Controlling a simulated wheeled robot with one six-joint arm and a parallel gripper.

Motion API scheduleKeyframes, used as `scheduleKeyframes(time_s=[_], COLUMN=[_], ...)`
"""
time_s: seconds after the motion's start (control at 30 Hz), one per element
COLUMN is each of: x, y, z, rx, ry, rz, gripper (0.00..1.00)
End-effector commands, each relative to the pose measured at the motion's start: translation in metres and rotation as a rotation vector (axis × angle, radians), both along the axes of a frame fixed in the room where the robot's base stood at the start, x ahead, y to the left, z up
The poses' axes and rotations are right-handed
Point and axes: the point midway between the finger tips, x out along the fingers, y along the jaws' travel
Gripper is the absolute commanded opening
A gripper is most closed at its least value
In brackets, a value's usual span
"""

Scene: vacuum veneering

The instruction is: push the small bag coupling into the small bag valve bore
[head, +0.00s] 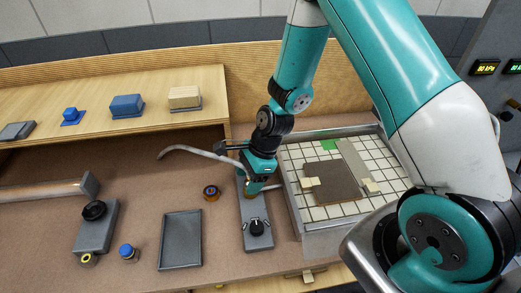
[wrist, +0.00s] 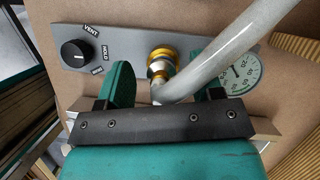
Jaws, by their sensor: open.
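The small bag coupling (wrist: 160,65) is a brass-coloured fitting on the end of a grey hose (wrist: 226,52). It stands at the small bag valve bore, whose brass rim (wrist: 160,53) shows on the grey valve plate (wrist: 112,45). How deep the coupling sits cannot be told. My gripper (wrist: 167,84) is open, one teal finger on each side of the hose end, with no clear contact. In the head view my gripper (head: 256,178) is low over the valve plate (head: 248,208) and hides most of the coupling.
A black selector knob (head: 257,227) and a gauge (wrist: 240,72) are on the valve plate. A gridded vacuum bed (head: 290,180) with a brown panel (head: 333,182) lies right. A grey tray (head: 180,262) and a second plate (head: 93,232) lie left.

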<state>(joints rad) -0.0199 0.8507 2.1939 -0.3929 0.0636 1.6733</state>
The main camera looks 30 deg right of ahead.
Motion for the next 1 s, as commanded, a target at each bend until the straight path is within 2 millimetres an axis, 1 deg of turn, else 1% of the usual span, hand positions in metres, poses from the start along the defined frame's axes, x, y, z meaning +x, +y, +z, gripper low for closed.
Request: scheduleKeyframes(time_s=[0.17,0.4,0.5,0.6,0.7,0.8,1.0], x=[0.001,-0.001,-0.001,-0.002,-0.002,-0.003,-0.003], y=[-0.016,-0.039,-0.048,-0.054,-0.058,-0.060,-0.060], z=[0.037,0.093,0.113,0.128,0.138,0.144,0.145], rx=[0.001,0.000,0.000,0.001,0.000,0.000,0.000], ry=[-0.009,-0.008,-0.008,-0.005,-0.004,-0.002,-0.001], rz=[-0.003,-0.002,-0.002,-0.001,-0.001,0.000,0.001], gripper=[0.60,0.60,0.60,0.60,0.60,0.60,0.60])
